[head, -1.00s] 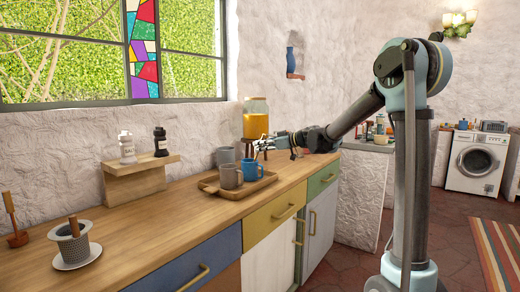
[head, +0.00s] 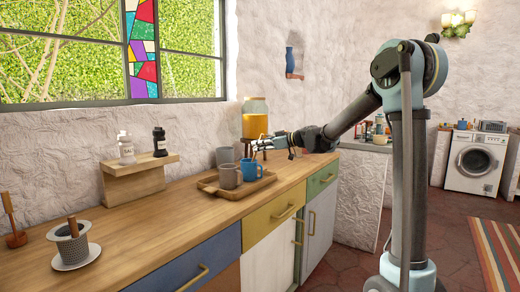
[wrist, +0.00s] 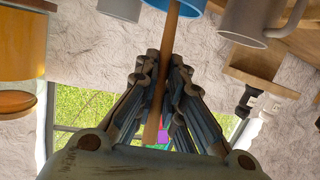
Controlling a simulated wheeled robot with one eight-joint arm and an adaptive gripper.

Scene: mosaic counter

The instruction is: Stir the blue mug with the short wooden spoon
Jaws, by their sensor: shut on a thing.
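The blue mug (head: 249,168) stands on a wooden tray on the counter. It also shows at the top of the wrist view (wrist: 190,5), cut off by the edge. My gripper (head: 258,144) is above the mug in the head view. In the wrist view my gripper (wrist: 165,62) is shut on the thin wooden handle of the spoon (wrist: 171,28). The spoon runs from between the fingers to the blue mug's opening. Its far end is hidden, so its depth in the mug cannot be told.
Two grey mugs, one in front (head: 229,175) and one behind (head: 225,155), stand beside the blue mug on the tray (head: 208,185). A glass jar of orange liquid (head: 255,122) stands behind. A wooden riser (head: 135,180) holds two shakers. The counter's middle (head: 170,215) is clear.

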